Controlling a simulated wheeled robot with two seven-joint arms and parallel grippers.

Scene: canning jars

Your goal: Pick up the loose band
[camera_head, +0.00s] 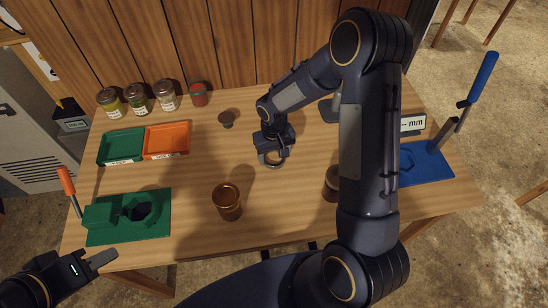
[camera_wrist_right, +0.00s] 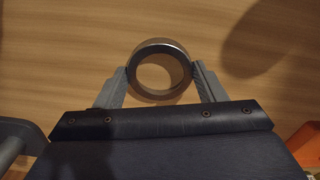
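The loose band (camera_head: 272,162) is a plain grey metal ring near the middle of the wooden table. In the right wrist view the band (camera_wrist_right: 134,74) shows as a full ring with bare wood through it. My right gripper (camera_wrist_right: 160,72) has one finger against each side of the band, and both fingertips appear to touch it. In the head view my right gripper (camera_head: 274,153) is low over the table at the band. I cannot tell whether the band is off the wood. My left gripper (camera_head: 105,259) is off the table's front left corner, away from the band.
An amber jar (camera_head: 228,205) stands at front centre. Another jar (camera_head: 329,184) is partly behind my right arm. Green (camera_head: 103,150) and orange (camera_head: 148,147) trays, several jars (camera_head: 166,98) and a small dark object (camera_head: 227,119) lie behind. Green (camera_head: 100,218) and blue (camera_head: 436,165) fixtures flank the table.

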